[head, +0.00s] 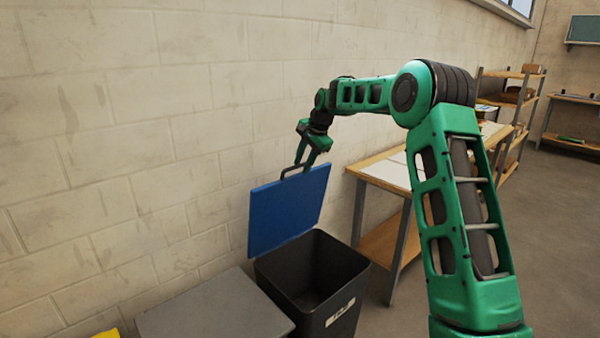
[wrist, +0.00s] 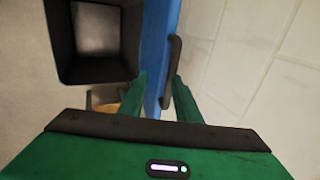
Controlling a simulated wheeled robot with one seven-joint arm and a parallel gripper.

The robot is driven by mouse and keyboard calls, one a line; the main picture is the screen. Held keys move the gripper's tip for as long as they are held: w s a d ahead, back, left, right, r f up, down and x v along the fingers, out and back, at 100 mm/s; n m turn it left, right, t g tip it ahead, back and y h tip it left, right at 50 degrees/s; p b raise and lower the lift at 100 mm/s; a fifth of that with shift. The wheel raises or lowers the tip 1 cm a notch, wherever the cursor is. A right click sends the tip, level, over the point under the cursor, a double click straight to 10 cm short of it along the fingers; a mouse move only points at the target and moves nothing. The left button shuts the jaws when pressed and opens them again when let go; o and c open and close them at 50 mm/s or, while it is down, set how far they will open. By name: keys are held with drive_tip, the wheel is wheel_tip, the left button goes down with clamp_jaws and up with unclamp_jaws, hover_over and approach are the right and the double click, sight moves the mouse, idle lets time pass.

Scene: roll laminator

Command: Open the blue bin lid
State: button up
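The blue bin lid (head: 288,208) stands raised, near upright, at the wall side of the black bin (head: 345,296). The bin's mouth is uncovered, and its inside shows in the wrist view (wrist: 68,62). A dark handle (head: 299,170) sits at the lid's upper edge. My gripper (head: 307,160) is at that edge by the handle. In the wrist view my gripper (wrist: 160,92) has its fingers apart, one on each side of the lid (wrist: 158,60) and handle (wrist: 173,75). Whether either finger touches them is unclear.
A grey-topped bin (head: 215,308) stands left of the black bin, with a bit of yellow (head: 107,334) beyond it. A wooden table (head: 385,172) with papers is at the right. A block wall (head: 130,130) runs close behind the lid. Open floor (head: 550,230) lies at the right.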

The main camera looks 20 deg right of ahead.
drive_tip(key=v, duration=0.6)
drive_tip(key=shift+r, duration=0.35)
drive_tip(key=shift+s+d, duration=0.1)
drive_tip(key=shift+d, duration=0.05)
